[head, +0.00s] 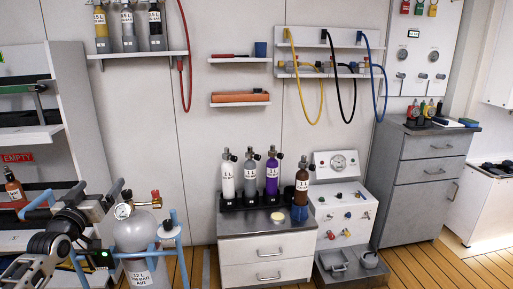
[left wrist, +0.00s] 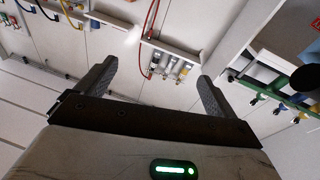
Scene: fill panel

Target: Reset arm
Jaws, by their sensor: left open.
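My left gripper (head: 97,190) is at the lower left of the head view, raised in front of the left rack and beside a large grey cylinder. In the left wrist view its two dark fingers (left wrist: 156,78) stand wide apart with nothing between them close up. The wall and a shelf of bottles show beyond them, at a distance. A green light glows on the gripper body. My right gripper is in neither view.
The large cylinder (head: 137,232) with a gauge stands in a blue frame close to my left arm. Several small bottles stand on a drawer cabinet (head: 266,252), next to a gauge panel (head: 345,205). A rack (head: 85,125) with an "EMPTY" label is at left. Wooden floor shows at front right.

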